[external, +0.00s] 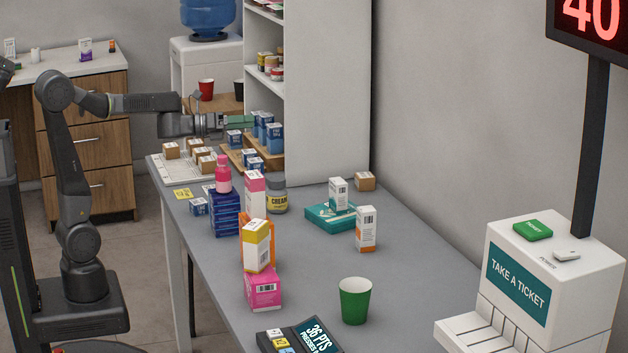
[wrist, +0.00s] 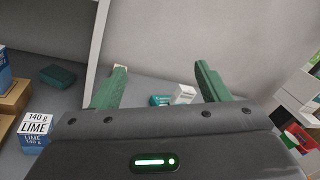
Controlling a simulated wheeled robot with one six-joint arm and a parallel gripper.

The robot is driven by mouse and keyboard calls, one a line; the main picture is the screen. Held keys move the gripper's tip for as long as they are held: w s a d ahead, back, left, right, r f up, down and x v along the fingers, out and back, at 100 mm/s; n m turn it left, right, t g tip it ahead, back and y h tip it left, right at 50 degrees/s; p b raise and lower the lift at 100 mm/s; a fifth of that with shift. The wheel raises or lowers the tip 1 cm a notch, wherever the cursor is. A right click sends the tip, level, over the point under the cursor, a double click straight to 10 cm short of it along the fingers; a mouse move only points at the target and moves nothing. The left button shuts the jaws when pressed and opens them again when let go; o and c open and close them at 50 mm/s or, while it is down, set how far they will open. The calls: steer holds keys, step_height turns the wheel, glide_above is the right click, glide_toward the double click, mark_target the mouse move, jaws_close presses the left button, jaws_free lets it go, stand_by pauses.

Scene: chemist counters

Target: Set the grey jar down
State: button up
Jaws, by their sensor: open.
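A grey jar (external: 277,196) with a yellow CREAM label stands upright on the grey counter (external: 318,262) in the external view, close behind a white and pink box. My gripper (external: 246,123) is at the far end of the counter, above and apart from the jar, by the wooden steps of blue boxes. In the wrist view its two green fingers (wrist: 158,80) are spread wide with nothing held between them. I cannot make out the jar in the wrist view.
Blue boxes on wooden steps (external: 232,158) and a tall white shelf (external: 325,100) stand close to my gripper. A LIME box (wrist: 35,131) shows at left in the wrist view. A teal box (external: 326,218) and green cup (external: 355,301) stand on the counter, with bare surface between.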

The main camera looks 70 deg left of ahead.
steer(key=s+d+f+m+g+h+b, duration=0.1)
steer(key=s+d+f+m+h+b, duration=0.2)
steer(key=m, duration=0.4)
steer(key=p, duration=0.2)
glide_toward(277, 195)
steer(key=shift+m, duration=0.4)
steer(key=a+r, duration=0.3)
steer(key=shift+s+a+r, duration=0.1)
steer(key=shift+s+a, duration=0.1)
steer(key=shift+s, duration=0.05)
steer(key=x, duration=0.8)
steer(key=shift+w+d, duration=0.15)
steer(key=shift+d, duration=0.05)
steer(key=shift+x, duration=2.7)
steer(key=shift+r, duration=0.1)
jaws_close()
